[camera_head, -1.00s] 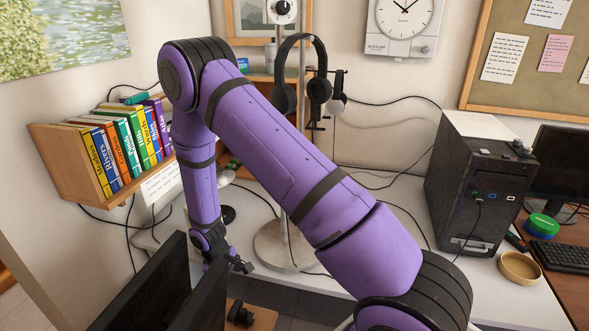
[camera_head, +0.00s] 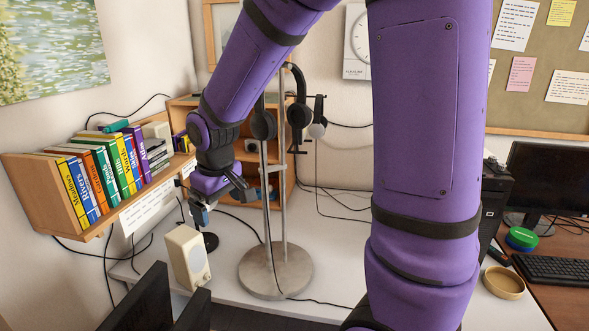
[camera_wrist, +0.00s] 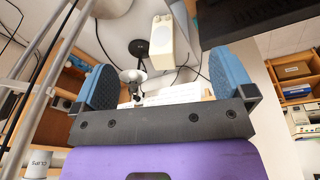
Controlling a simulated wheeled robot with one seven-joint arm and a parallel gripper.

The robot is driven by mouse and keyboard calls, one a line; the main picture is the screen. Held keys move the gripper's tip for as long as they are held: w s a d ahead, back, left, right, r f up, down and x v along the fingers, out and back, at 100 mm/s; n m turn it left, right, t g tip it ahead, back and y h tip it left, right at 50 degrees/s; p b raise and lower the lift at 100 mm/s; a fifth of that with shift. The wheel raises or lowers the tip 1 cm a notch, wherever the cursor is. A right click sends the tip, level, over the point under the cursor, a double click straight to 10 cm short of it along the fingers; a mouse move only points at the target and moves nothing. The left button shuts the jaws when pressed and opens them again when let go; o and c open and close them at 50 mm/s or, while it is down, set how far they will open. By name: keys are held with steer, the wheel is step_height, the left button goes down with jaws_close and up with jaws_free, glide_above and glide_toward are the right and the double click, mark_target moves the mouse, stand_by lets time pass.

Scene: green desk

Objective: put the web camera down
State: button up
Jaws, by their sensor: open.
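I cannot pick out the web camera for certain. My gripper (camera_head: 208,208) is open above the white desk (camera_head: 335,262), just above a cream speaker (camera_head: 187,257). In the wrist view, the two blue fingers (camera_wrist: 165,85) are spread wide with nothing gripped between them. Past them a small pale rounded piece (camera_wrist: 132,75) shows near a black round base (camera_wrist: 139,47); I cannot tell what it is. The speaker (camera_wrist: 161,42) also shows there, beyond the fingertips. In the head view my gripper and arm hide part of the desk.
A metal stand (camera_head: 276,271) with headphones (camera_head: 297,110) rises right of my gripper. A book shelf (camera_head: 50,190) is on the left. Dark panels (camera_head: 140,303) stand in front. A black computer tower (camera_head: 492,215) is partly hidden by my arm. Cables cross the desk.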

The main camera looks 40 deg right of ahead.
steer(key=s+d+r+m+t, duration=0.1)
steer(key=s+r, duration=0.6)
steer(key=s, duration=0.3)
steer(key=s+d+r+m+t, duration=0.2)
steer(key=s+r, duration=0.5)
steer(key=s, duration=0.3)
steer(key=shift+s, duration=0.35)
steer(key=shift+a, duration=0.1)
